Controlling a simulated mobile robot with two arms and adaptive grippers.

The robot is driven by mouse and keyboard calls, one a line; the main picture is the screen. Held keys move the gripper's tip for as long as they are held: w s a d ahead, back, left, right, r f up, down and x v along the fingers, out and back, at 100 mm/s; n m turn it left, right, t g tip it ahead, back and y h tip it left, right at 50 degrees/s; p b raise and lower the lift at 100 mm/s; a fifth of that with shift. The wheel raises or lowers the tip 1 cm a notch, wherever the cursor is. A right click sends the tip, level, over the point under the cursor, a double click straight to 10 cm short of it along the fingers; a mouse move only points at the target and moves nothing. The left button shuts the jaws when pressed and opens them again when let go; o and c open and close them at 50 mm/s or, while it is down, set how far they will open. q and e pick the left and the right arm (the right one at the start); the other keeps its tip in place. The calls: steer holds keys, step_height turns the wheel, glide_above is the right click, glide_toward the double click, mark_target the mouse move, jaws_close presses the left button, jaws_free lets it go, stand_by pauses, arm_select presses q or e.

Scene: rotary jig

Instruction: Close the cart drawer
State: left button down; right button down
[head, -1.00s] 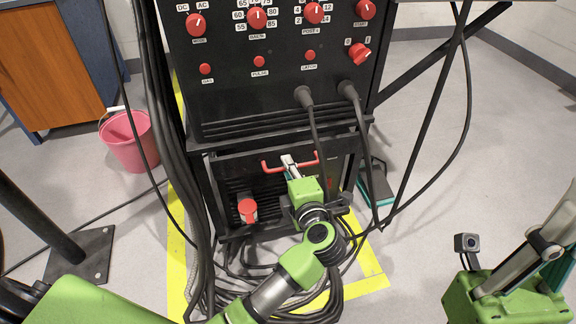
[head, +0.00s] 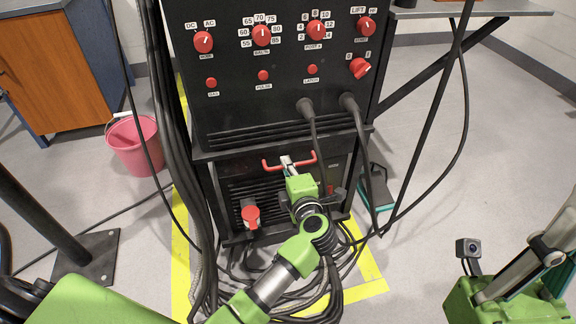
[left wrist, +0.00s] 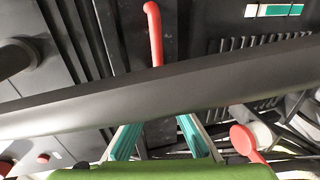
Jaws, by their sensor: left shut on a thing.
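The cart drawer (head: 235,172) is the low black front in the welding cart (head: 285,105), below its vent slots. Its red bar handle (head: 309,159) runs across the top of the front. My left gripper (head: 287,163) is shut on the middle of this handle, reaching in from below. The drawer front looks close to the cart body; a small gap cannot be told. In the left wrist view the red handle (left wrist: 154,35) shows at the top, with teal finger pads below it; a dark bar hides the fingertips. My right arm shows at lower right, its fingers out of view.
Black cables (head: 322,280) hang beside the cart and lie coiled on the floor in front. A pink bucket (head: 135,150) and a wood-front cabinet (head: 60,70) stand at left. A red knob (head: 251,216) sits low on the cart.

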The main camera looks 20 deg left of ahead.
arm_select(q)
steer(key=shift+w+a+r, duration=0.1)
steer(key=shift+w+r, duration=0.05)
steer(key=c, duration=2.5)
jaws_free()
steer(key=v, duration=0.7)
steer(key=shift+s, duration=0.2)
